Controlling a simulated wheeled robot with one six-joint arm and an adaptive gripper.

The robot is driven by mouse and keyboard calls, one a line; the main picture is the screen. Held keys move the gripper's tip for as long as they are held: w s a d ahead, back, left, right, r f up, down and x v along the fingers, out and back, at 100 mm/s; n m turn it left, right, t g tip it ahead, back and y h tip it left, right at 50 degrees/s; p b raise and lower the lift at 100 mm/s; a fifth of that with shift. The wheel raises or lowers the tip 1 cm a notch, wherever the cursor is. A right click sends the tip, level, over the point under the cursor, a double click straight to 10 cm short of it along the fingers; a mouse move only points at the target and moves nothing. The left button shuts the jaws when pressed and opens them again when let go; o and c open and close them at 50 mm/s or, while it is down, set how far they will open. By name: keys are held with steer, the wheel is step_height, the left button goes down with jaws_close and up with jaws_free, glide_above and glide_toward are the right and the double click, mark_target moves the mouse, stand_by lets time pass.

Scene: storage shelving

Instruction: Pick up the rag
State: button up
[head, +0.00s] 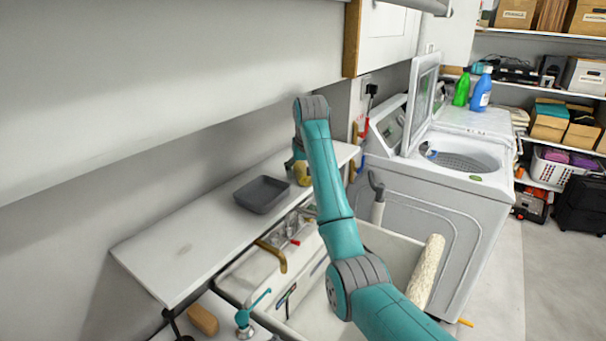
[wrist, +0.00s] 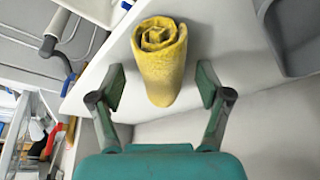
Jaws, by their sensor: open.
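The rag (wrist: 163,72) is yellow and rolled up, with its spiral end showing in the wrist view. It rests on the white shelf (head: 190,245) against the wall. In the wrist view it lies between the two spread fingers of my gripper (wrist: 162,92), with a gap on each side. In the head view the rag (head: 303,174) is partly hidden behind my arm. My gripper (head: 298,165) shows only partly there, beside the rag. My gripper is open and holds nothing.
A grey tray (head: 262,194) sits on the shelf just left of the rag; its edge shows at the right of the wrist view. Below is a sink (head: 300,315) with a tap. A washing machine (head: 440,190) with its lid up stands to the right. A cabinet (head: 385,38) hangs above.

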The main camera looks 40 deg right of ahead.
steer(key=c, duration=1.4)
steer(key=shift+o, duration=0.2)
steer(key=shift+r, duration=0.1)
